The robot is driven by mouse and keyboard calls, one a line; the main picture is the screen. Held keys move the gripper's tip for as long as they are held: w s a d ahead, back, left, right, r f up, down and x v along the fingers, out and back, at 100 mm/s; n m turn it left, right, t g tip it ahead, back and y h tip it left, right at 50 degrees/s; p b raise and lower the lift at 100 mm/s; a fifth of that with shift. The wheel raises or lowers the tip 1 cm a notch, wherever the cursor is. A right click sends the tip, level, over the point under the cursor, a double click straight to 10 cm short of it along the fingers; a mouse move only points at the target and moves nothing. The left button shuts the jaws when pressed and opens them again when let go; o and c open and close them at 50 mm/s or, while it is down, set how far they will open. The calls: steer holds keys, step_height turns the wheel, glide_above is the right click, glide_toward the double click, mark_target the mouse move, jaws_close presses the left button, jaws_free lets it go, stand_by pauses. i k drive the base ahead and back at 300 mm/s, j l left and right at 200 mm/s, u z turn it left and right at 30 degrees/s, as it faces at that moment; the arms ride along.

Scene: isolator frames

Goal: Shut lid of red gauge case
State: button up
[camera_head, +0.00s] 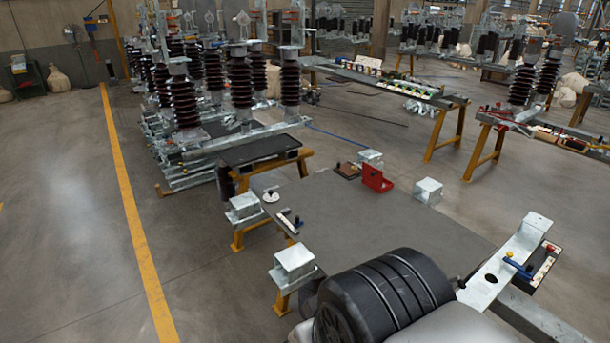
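The red gauge case (377,180) sits near the far edge of the grey tabletop (365,220), right of the middle of the picture. It looks open, with its red lid raised at the back left and the lower part in front. It is small here, and what lies inside it cannot be made out. My gripper is not in view. Only a black ribbed part, likely of my own arm, shows at the bottom middle and covers the near part of the tabletop.
A brown block (347,171) and a metal block (370,157) stand beside the case; another metal block (428,190) is to its right. A white round piece (270,196) lies at the table's left edge. A metal bracket (500,272) is at right. The tabletop's middle is clear.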

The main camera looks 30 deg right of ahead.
mark_target(372, 174)
steer(key=u, duration=10.8)
steer(key=i+j+z, duration=0.1)
steer(key=i+j, duration=0.15)
steer(key=j, duration=0.15)
steer(key=i+j+z, duration=0.15)
steer(key=j, duration=0.25)
steer(key=i+j+z, duration=0.1)
steer(key=i+j, duration=0.25)
steer(key=i+j+z, duration=0.15)
steer(key=j, duration=0.4)
steer(key=i+j+z, duration=0.1)
steer(key=j, duration=0.4)
steer(key=i+j+z, duration=0.1)
steer(key=i+j, duration=0.2)
steer(key=j, duration=0.2)
steer(key=i+j+z, duration=0.15)
steer(key=j, duration=0.35)
steer(key=i+j+z, duration=0.1)
steer(key=j, duration=0.4)
